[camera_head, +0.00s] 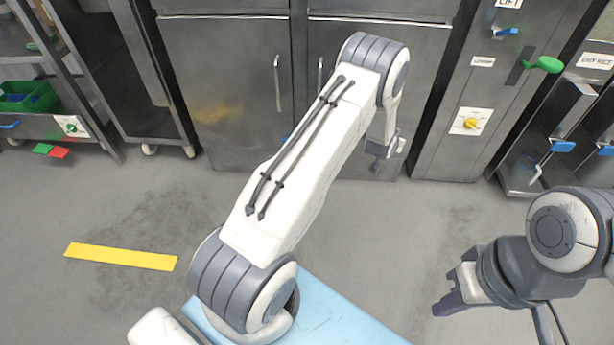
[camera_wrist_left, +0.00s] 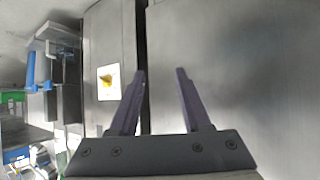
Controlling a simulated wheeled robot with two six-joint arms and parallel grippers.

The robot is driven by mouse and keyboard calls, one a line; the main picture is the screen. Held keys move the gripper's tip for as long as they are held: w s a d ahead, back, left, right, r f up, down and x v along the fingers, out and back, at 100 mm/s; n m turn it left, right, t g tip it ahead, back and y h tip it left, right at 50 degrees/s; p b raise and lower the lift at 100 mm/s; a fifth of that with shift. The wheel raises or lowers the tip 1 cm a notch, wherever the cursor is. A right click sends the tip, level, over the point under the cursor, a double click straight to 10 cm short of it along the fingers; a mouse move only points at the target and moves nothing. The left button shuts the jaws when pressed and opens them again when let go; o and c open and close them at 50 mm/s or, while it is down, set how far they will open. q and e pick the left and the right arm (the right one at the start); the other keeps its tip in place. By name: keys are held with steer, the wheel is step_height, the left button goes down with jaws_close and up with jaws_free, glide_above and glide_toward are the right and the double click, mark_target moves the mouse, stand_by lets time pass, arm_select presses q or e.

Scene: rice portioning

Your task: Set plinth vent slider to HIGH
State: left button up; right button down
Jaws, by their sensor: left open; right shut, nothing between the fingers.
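I cannot make out a plinth vent slider in either view. The foot of the steel cabinet (camera_head: 235,150) is partly hidden behind my left arm. A small blue spot shows at the arm's edge there, too small to identify. My left gripper (camera_head: 376,166) is in front of the cabinet's lower right part. In the left wrist view its two fingers (camera_wrist_left: 160,92) stand apart with nothing between them, facing grey steel panels and a dark vertical gap. My right gripper (camera_head: 446,303) is shut and empty above the floor at the lower right.
Right of the cabinet, a steel column carries a yellow knob (camera_head: 470,123), also in the left wrist view (camera_wrist_left: 109,81), and a green lever (camera_head: 546,64). Blue-handled dispensers (camera_head: 562,146) stand far right. A green bin (camera_head: 28,97) is at left. Floor around the yellow strip (camera_head: 120,257) is clear.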

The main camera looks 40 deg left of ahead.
arm_select(q)
steer(key=a+f+n+t+y+b, duration=0.2)
steer(key=a+f+y+b, duration=0.1)
steer(key=a+f, duration=0.95)
steer(key=s+a+f+n+t+y+b, duration=0.25)
steer(key=s+a+f+y+b, duration=0.25)
steer(key=s+a+f, duration=1.05)
steer(key=w+d+f+b+x, duration=0.1)
steer(key=d+b+x, duration=0.1)
steer(key=b+x, duration=0.5)
steer(key=w+a, duration=0.1)
steer(key=w, duration=0.2)
steer(key=shift+a+n+y, duration=0.35)
steer(key=shift+a+y, duration=0.05)
arm_select(e)
step_height(320, 180, down, 17)
steer(key=shift+r, duration=0.1)
arm_select(q)
jaws_close()
steer(key=shift+f, duration=0.1)
